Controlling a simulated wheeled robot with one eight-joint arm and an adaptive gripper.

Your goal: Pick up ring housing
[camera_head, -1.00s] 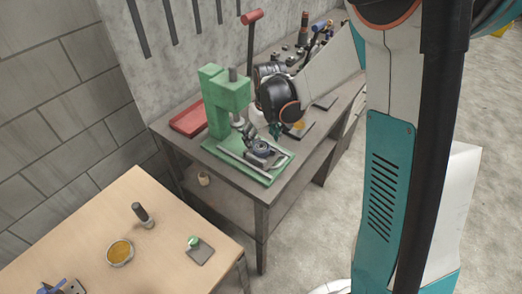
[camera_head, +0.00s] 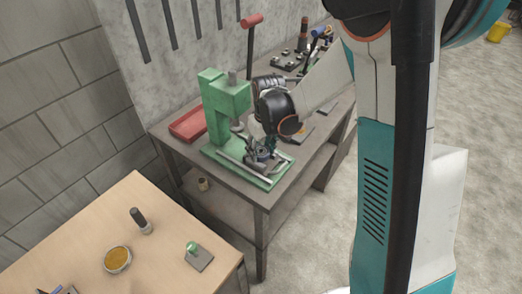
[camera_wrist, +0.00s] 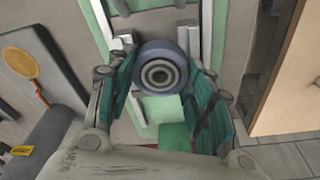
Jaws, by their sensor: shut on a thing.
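The ring housing (camera_wrist: 160,72) is a dark blue-grey round part with a stepped hole in its middle. In the wrist view it sits between the two teal fingers of my gripper (camera_wrist: 160,84), which is shut on its sides. In the head view my gripper (camera_head: 265,149) is down at the base of the green press (camera_head: 228,103). There the ring housing (camera_head: 261,156) is mostly hidden by the fingers. It is low over the metal fixture on the press base; I cannot tell whether it still touches it.
The press stands on a dark bench with a red tray (camera_head: 188,124) at its left. Tools lie farther back on the bench. A wooden table (camera_head: 165,240) in front holds a dark upright peg (camera_head: 140,217), a round yellow dish (camera_head: 118,260) and a small plate with a green-topped part (camera_head: 198,256).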

